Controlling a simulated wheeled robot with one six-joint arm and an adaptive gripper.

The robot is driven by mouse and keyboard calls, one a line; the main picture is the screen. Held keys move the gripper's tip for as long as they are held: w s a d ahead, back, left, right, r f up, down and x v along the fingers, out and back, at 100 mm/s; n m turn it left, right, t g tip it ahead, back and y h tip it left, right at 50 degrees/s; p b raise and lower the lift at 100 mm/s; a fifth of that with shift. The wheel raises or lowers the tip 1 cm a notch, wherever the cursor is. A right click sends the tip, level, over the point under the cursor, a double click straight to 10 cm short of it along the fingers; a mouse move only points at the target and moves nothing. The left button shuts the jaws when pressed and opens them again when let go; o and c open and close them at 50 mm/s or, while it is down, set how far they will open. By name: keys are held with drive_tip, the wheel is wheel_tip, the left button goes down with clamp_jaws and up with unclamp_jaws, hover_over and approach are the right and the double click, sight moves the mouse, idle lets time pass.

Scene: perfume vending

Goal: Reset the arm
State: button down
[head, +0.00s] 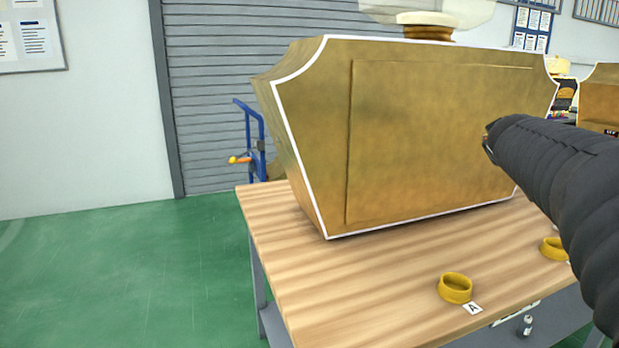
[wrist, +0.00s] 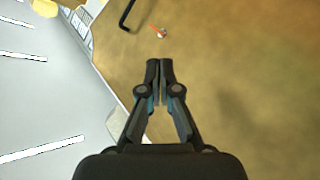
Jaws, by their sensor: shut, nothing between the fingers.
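My gripper (wrist: 160,68) shows in the wrist view, its two dark fingers together with nothing between them. Beyond the fingers is a broad golden-brown surface. In the head view my dark, ribbed arm reaches in from the right, and its end is in front of the right part of the big gold perfume dispenser (head: 430,140). The gripper fingers cannot be made out in the head view. The dispenser has white edging and stands upright on a wooden table (head: 330,280).
A gold ring holder (head: 455,289) stands on the table near a card marked A (head: 472,308). A second gold ring (head: 553,248) is partly behind my arm. A small bottle (head: 526,325) is on the lower shelf. A blue hand truck (head: 252,140) stands behind. Green floor at left is clear.

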drive_tip(key=s+a+f+m+g+y, duration=0.1)
drive_tip(key=s+a+f+g+y, duration=0.2)
drive_tip(key=s+a+f, duration=0.9)
drive_tip(key=s+a+f+g+y, duration=0.4)
drive_tip(key=s+a+f, duration=0.8)
drive_tip(key=s, duration=0.7)
wheel_tip(320, 180, down, 3)
drive_tip(key=shift+s+r+m+g, duration=0.1)
drive_tip(key=shift+s+m+g, duration=0.2)
drive_tip(key=shift+s+m, duration=0.1)
